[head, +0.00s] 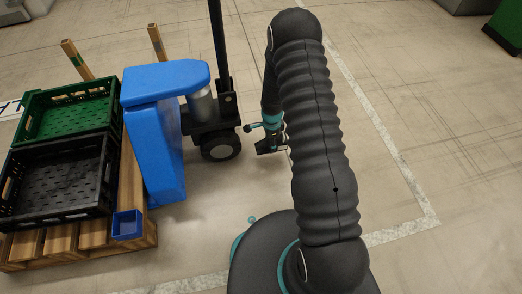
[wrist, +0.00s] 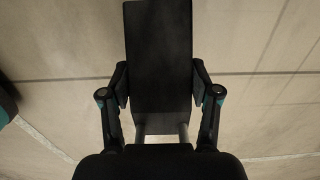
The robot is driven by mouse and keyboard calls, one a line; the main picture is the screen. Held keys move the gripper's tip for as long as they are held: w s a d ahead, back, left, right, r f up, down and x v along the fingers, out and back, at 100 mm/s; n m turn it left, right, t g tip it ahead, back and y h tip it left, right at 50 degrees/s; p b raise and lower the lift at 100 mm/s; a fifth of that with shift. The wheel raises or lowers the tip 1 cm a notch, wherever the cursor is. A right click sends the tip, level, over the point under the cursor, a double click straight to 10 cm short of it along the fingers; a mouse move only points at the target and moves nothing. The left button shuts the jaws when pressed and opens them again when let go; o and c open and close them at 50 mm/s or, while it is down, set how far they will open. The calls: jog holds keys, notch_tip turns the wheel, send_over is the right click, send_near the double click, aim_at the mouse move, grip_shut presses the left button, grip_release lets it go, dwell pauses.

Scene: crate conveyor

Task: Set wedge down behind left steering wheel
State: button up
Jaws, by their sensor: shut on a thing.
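My gripper (wrist: 160,108) is shut on a dark, long block, the wedge (wrist: 160,55), which sticks out ahead between the two fingers in the wrist view. In the head view my gripper (head: 268,127) points down, just right of a black wheel (head: 221,146) with a pale hub, on the blue vehicle (head: 154,130). The wedge shows there as a small dark piece (head: 268,147) low at the fingers, with a gap of floor between it and the wheel. I cannot tell whether the wedge touches the floor. My arm hides part of the area right of the gripper.
A wooden pallet (head: 131,190) at the left carries a green crate (head: 98,92), a black crate (head: 100,142) and a small blue box (head: 127,224). A black mast (head: 219,45) rises above the wheel. The floor (head: 390,120) to the right is clear, with white lines.

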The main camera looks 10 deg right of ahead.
aim_at(261, 143)
jog(key=a+f, duration=0.1)
jog(key=a, duration=0.1)
jog(key=w+a+f, duration=0.1)
jog(key=shift+w+a+f, duration=0.15)
jog(key=shift+w+a, duration=0.05)
jog(key=shift+a, duration=0.15)
jog(key=shift+f+b, duration=0.45)
jog(key=shift+f, duration=1.55)
jog(key=shift+f+b, duration=0.4)
jog(key=shift+f, duration=0.2)
jog(key=o, duration=1.7)
jog(key=shift+c, duration=0.2)
jog(key=shift+s, duration=0.1)
